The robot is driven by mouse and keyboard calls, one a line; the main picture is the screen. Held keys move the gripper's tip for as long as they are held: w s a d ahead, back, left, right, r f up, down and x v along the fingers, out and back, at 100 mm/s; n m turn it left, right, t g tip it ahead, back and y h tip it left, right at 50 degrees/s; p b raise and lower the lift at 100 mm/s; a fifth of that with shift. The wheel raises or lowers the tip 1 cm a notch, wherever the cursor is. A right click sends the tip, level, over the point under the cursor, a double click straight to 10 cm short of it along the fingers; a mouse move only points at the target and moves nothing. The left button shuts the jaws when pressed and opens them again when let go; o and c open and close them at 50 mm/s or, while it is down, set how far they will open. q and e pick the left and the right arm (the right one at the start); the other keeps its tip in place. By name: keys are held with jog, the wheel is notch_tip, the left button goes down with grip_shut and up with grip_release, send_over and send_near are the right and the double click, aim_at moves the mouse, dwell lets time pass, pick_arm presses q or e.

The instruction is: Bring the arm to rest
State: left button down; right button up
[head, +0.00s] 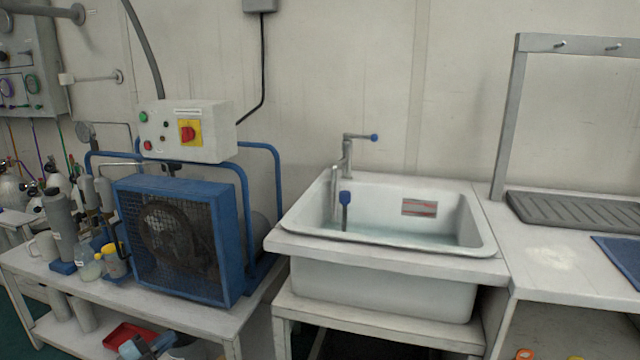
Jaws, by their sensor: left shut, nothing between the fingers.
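My right gripper is not in view.
A blue caged compressor (180,240) stands on the left bench (60,290) beside bottles and grey cylinders. A white sink (385,285) with water and a tap (346,158) is in the middle. A counter (550,260) with a grey drain mat (575,212) is at right.

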pick_arm(q)
jog(key=s+d+r+n+y, duration=0.2)
jog(key=s+d+n, duration=0.5)
jog(key=s+d, duration=0.75)
jog(key=s+d+r+n+g, duration=0.1)
jog(key=s+d+r+n, duration=0.25)
jog(key=s, duration=0.55)
jog(key=s+d+r+n+g, duration=0.1)
jog(key=s+d+r+n, duration=0.3)
jog(key=s, duration=0.6)
notch_tip(320, 180, up, 10)
jog(key=w+d+n+t+y+p, duration=0.1)
jog(key=w+d+n+t+p, duration=0.1)
jog(key=d+n+t, duration=0.15)
jog(key=s+a+r+g+y+p, duration=0.4)
jog(key=a+p, duration=0.4)
jog(key=p, duration=2.9)
jog(key=r+g+y, duration=0.1)
jog(key=g+y, duration=0.1)
jog(key=shift+s+a+y, duration=0.2)
jog(key=shift+a+y, duration=0.1)
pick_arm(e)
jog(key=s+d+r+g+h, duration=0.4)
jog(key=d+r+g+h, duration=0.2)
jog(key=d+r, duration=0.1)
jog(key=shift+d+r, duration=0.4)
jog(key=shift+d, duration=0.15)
